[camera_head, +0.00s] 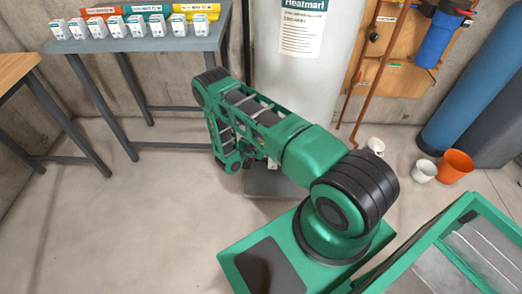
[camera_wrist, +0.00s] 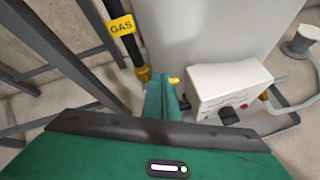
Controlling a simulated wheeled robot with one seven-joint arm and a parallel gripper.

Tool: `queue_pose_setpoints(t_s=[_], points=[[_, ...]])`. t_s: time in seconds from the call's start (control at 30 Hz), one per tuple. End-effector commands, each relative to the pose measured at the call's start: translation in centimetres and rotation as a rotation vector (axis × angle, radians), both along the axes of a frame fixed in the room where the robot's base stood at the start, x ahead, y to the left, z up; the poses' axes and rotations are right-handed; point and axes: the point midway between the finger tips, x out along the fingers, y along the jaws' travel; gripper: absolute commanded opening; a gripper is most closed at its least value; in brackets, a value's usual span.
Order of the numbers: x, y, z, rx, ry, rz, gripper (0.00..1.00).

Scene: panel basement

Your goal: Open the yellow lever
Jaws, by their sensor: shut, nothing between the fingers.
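The yellow lever (camera_wrist: 174,80) shows as a small yellow end in the wrist view, just right of my gripper's fingertips. The rest of it is hidden behind the fingers. A brass-coloured fitting (camera_wrist: 144,74) sits to the left, at the lower end of the black gas pipe (camera_wrist: 126,45). My gripper (camera_wrist: 161,84) has its green fingers together with nothing held, and lies over the lever in the picture. I cannot tell whether they touch. In the head view my arm hides the lever and the valve.
A white control box (camera_wrist: 228,85) with a black knob (camera_wrist: 228,115) is close on the right, on the white tank (camera_head: 305,75). A grey table (camera_head: 140,44) with several small boxes stands left. Buckets (camera_head: 454,166) stand on the floor at right.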

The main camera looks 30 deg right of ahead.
Motion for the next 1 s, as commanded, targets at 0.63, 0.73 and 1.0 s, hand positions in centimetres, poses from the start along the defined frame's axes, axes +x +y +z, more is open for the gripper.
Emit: queue_pose_setpoints(t_s=[0.63,0.73,1.0], points=[[-5.9,1.0,-9.8,-0.249,0.164,0.309,0.00],[-5.9,0.9,-9.8,-0.249,0.163,0.308,0.00],[-5.1,0.2,-10.4,-0.248,0.163,0.303,0.00]])
